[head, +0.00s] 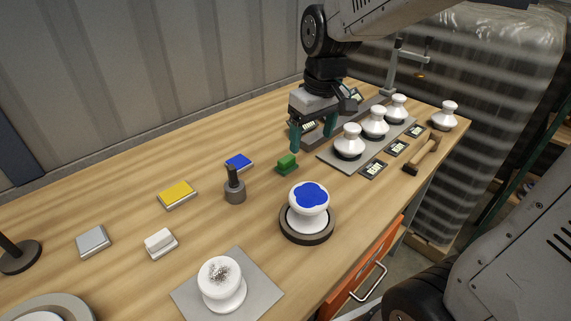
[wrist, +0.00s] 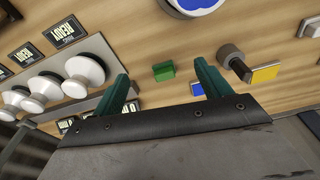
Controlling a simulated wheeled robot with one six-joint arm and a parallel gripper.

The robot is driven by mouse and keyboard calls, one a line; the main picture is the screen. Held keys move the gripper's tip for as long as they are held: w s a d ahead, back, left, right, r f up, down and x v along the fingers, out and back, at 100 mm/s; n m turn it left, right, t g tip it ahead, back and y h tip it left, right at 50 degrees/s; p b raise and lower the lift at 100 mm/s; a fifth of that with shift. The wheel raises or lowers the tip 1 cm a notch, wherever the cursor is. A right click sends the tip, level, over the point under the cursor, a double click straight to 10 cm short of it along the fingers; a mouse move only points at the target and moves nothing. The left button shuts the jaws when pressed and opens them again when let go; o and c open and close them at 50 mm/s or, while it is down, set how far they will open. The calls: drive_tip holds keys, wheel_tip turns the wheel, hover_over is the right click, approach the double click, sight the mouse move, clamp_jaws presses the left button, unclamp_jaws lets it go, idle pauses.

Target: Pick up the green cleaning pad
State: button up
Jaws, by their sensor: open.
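The green cleaning pad (head: 287,164) is a small block lying on the wooden table, near the middle in the head view. It also shows in the wrist view as a green block (wrist: 164,71), between and beyond the two fingertips. My gripper (head: 313,141) is open and empty, with its teal fingers pointing down. It is above the table, just behind and to the right of the pad in the head view. In the wrist view, both fingers of the gripper (wrist: 161,85) are spread wide, and nothing is between them. The pad is apart from both fingers.
A grey tray (head: 330,157) with white insulators stands right of the pad. A dark post (head: 235,190), a blue pad (head: 239,161) and a yellow pad (head: 177,194) lie to the left. A blue-topped insulator (head: 309,197) stands in front. A hammer (head: 424,155) lies far right.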

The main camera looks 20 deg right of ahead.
drive_tip(key=n, duration=0.1)
hover_over(286, 158)
drive_tip(key=s+d, duration=0.1)
drive_tip(key=f, duration=0.5)
drive_tip(key=shift+s+d+f, duration=0.2)
drive_tip(key=shift+f, duration=0.1)
drive_tip(key=f, duration=0.2)
drive_tip(key=w+a+f, duration=0.1)
drive_tip(key=f, duration=0.4)
drive_tip(key=shift+w+a+f, duration=0.15)
drive_tip(key=shift+f, duration=0.2)
drive_tip(key=shift+c, duration=0.3)
drive_tip(key=c, duration=1)
